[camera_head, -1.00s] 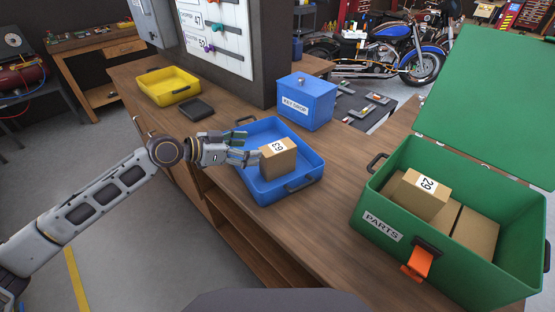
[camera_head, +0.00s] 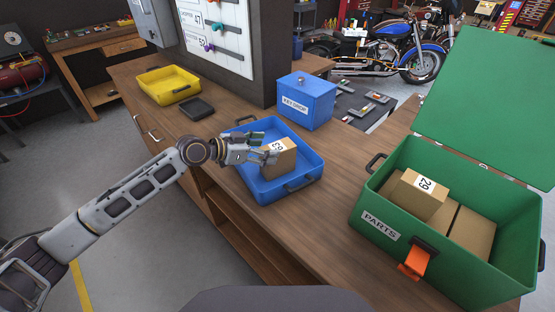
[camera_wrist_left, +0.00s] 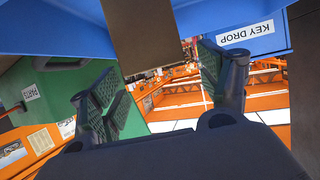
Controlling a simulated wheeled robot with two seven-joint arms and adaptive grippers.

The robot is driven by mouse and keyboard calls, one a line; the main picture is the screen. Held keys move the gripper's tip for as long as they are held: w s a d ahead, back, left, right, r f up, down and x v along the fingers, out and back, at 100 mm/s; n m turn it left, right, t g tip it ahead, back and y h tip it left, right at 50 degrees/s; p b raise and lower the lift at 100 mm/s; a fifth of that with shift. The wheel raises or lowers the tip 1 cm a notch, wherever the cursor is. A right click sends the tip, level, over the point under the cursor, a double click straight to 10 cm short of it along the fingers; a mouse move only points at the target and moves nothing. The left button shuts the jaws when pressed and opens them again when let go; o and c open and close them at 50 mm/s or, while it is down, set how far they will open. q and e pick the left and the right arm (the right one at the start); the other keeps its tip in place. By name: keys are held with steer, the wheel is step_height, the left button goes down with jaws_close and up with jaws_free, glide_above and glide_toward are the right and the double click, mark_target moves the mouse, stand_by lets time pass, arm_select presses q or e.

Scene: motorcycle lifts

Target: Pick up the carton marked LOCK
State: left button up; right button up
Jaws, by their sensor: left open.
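No carton with a readable LOCK mark shows. A brown carton (camera_head: 283,163) with a white label reading 63 stands in the blue tray (camera_head: 262,194). My left gripper (camera_head: 266,149) is open, its fingers at the carton's upper left side and partly covering it. In the left wrist view the open fingers (camera_wrist_left: 163,95) are spread apart, and a brown surface (camera_wrist_left: 143,35), seemingly the carton, shows above the gap between them. Whether they touch it I cannot tell. Another carton (camera_head: 416,199), labelled 29, lies in the green PARTS box (camera_head: 370,205). My right gripper is not in view.
A blue KEY DROP box (camera_head: 306,101) stands behind the tray; it also shows in the left wrist view (camera_wrist_left: 245,35). A yellow tray (camera_head: 168,87) and a dark small tray (camera_head: 197,108) lie to the left. The bench front (camera_head: 290,240) is clear.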

mark_target(273, 148)
arm_select(q)
steer(key=shift+d, duration=0.1)
steer(key=shift+p+x, duration=0.55)
steer(key=shift+x, duration=1.5)
steer(key=shift+w+d+f, duration=0.2)
steer(key=shift+d+f, duration=0.1)
steer(key=shift+f, duration=0.05)
steer(key=c, duration=1.5)
steer(key=shift+r, duration=0.1)
